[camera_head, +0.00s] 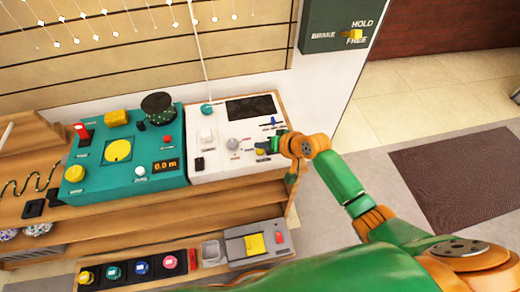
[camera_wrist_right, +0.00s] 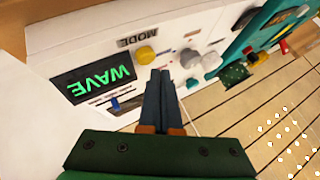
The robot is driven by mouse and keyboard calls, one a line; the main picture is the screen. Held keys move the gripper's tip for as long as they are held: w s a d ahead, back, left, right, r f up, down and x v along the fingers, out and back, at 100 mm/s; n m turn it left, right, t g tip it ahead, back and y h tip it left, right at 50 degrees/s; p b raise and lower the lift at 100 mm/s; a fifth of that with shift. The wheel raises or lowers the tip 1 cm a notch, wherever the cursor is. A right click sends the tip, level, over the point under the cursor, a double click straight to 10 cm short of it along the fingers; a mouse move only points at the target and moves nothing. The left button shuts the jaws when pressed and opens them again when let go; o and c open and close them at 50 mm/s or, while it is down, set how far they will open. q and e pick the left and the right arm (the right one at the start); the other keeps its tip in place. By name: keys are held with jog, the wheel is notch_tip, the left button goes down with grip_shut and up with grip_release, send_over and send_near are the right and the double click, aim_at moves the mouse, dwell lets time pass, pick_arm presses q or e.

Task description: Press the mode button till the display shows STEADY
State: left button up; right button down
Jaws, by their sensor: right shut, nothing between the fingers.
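The white panel (camera_head: 212,168) stands on the wooden bench, with a dark display (camera_head: 250,107) near its top. In the right wrist view the display (camera_wrist_right: 92,77) reads WAVE in green letters. The yellow mode button (camera_wrist_right: 147,55) sits beside the printed MODE label. My right gripper (camera_head: 262,147) is over the panel's right part. In the right wrist view its shut, empty fingers (camera_wrist_right: 160,76) end right by the yellow button; I cannot tell whether they touch it. My left gripper is not in view.
A blue slider (camera_wrist_right: 115,104) is near the display, and a grey knob (camera_wrist_right: 190,58) is beyond the yellow button. A teal console (camera_head: 130,155) stands left of the panel. A dark brake box (camera_head: 338,25) hangs on the wall.

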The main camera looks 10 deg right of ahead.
aim_at(262, 153)
dwell(0.5)
jog(key=shift+f, duration=0.4)
jog(key=shift+f+b, duration=0.55)
dwell(0.5)
jog(key=shift+r, duration=0.1)
jog(key=shift+r+p, duration=0.9)
jog(key=shift+p, duration=0.2)
notch_tip(262, 153, up, 5)
jog(key=p, duration=0.5)
